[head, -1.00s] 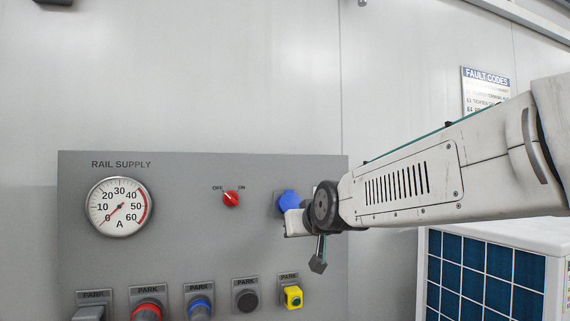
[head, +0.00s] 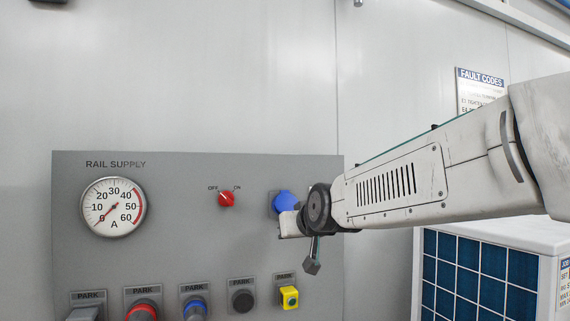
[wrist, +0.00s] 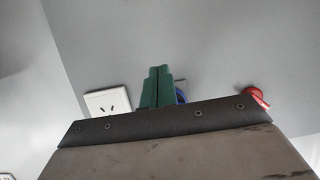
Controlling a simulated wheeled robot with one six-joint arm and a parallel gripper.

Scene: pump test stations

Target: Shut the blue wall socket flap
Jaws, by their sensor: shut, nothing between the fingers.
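The blue wall socket flap (head: 284,200) is on the right part of the grey rail supply panel in the head view. My wrist and gripper housing cover its lower right side. I cannot tell its angle clearly. In the wrist view my gripper (wrist: 156,82) shows two green fingers, shut together and empty, pointing at the panel. A thin strip of the blue flap (wrist: 181,96) shows just right of the fingers, mostly hidden behind them and the housing. I cannot tell whether they touch. The fingertips are hidden in the head view.
A red OFF/ON knob (head: 226,199) and a round gauge (head: 113,207) are left of the flap. Several parked connectors, including a yellow one (head: 289,297), line the panel bottom. A blue-panelled white unit (head: 482,275) stands at right.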

